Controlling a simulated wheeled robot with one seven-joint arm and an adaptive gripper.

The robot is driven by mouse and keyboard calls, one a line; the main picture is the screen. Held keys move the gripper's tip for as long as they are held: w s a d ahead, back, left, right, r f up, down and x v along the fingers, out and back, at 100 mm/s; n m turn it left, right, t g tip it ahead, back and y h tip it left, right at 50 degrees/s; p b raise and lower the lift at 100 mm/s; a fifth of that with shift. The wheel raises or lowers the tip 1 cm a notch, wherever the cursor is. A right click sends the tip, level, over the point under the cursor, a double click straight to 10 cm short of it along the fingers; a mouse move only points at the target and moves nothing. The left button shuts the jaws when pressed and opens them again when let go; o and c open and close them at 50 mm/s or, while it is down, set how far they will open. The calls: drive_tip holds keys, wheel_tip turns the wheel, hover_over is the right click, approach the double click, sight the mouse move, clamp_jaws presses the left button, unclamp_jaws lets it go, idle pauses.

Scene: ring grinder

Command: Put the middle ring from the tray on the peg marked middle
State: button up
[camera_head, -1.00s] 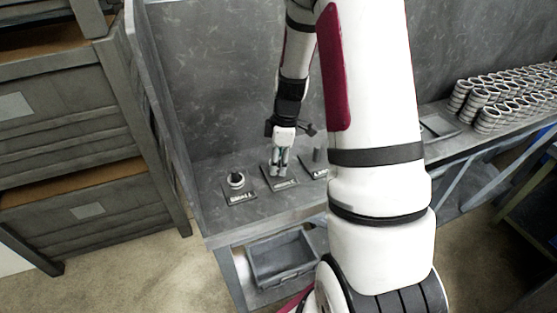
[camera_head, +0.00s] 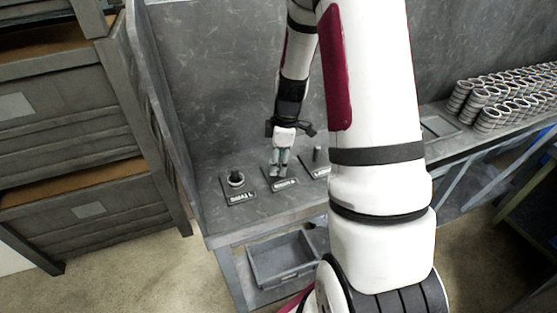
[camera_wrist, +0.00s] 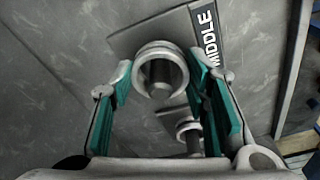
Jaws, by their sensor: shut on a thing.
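My gripper (camera_head: 279,172) reaches down over the plate marked middle (camera_head: 286,185), at the centre of three peg plates. In the wrist view, my green-padded fingers (camera_wrist: 162,72) are shut on the middle ring (camera_wrist: 157,47), a grey metal ring. The middle peg (camera_wrist: 161,73) shows inside the ring's opening, so the ring is around or just above the peg; its height is hard to tell. The plate with the word MIDDLE (camera_wrist: 207,35) lies beneath.
The left plate's peg carries a ring (camera_head: 236,181); it also shows low in the wrist view (camera_wrist: 188,133). The right peg (camera_head: 317,154) is bare. Several stacked rings (camera_head: 490,115) stand far right. A grey bin (camera_head: 283,262) sits below the bench. A wall borders the left.

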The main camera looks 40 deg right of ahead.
drive_tip(key=shift+f, duration=0.55)
drive_tip(key=o, duration=1)
drive_tip(key=shift+c, duration=0.2)
wheel_tip(320, 180, up, 11)
drive_tip(key=d+p, duration=0.1)
drive_tip(key=p, duration=0.3)
drive_tip(key=shift+s+p, duration=0.4)
drive_tip(key=shift+s, duration=0.05)
